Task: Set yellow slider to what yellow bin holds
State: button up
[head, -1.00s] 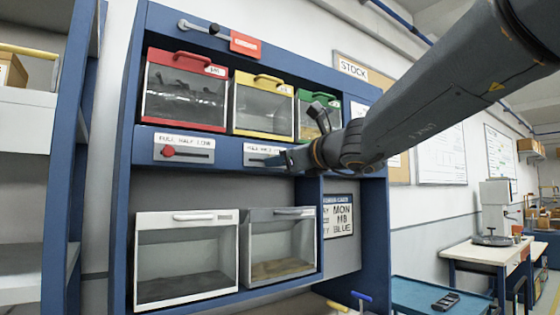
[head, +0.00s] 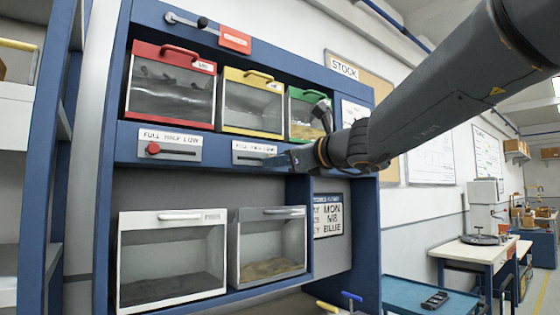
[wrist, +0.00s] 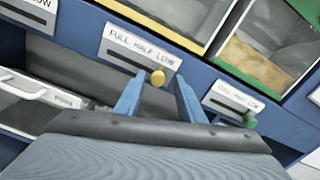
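The yellow bin (head: 253,76) sits on the upper shelf between the red and green bins. Its clear front looks pale grey; I cannot tell the fill level for sure. Its slider plate (head: 254,146), marked FULL HALF LOW, is below it. In the wrist view the plate (wrist: 140,46) is clear and the yellow slider knob (wrist: 158,78) is at the slot's right end, under LOW. My gripper (wrist: 158,92) is open, its blue fingers on either side of the knob, with gaps showing. In the head view my gripper (head: 277,160) is at the plate's right end and hides the knob.
The red bin (head: 170,85) has a red slider knob (head: 153,149) below it, at its slot's left end. The green bin (head: 307,132) is partly behind my arm; its green knob (wrist: 249,120) is close right of my fingers. White (head: 172,215) and grey (head: 272,213) bins stand below.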

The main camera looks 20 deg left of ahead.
jog(key=b+v, duration=0.1)
jog(key=v, duration=0.6)
jog(key=shift+d+b, duration=0.2)
jog(key=shift+b, duration=0.2)
jog(key=shift+s, duration=0.1)
jog(key=s+d+f+n+g+h, duration=0.15)
jog(key=d+f+n+h, duration=0.35)
jog(key=f, duration=1.1)
jog(key=d+f+n+g+h, duration=0.3)
jog(key=d+f, duration=0.4)
jog(key=f, duration=1)
jog(key=s+d+f+n+g+h, duration=0.2)
jog(key=s+d+f+n, duration=0.4)
jog(key=s+d+f, duration=0.3)
jog(key=s+d+f+n+g+h, duration=0.3)
jog(key=s+d+f+n, duration=0.4)
jog(key=f, duration=0.9)
jog(key=s+d+h, duration=0.1)
jog(key=s+d, duration=0.2)
jog(key=d, duration=0.2)
jog(key=shift+d+n+g+h, duration=0.25)
jog(key=shift+n+g+h, duration=0.05)
jog(key=shift+g, duration=0.05)
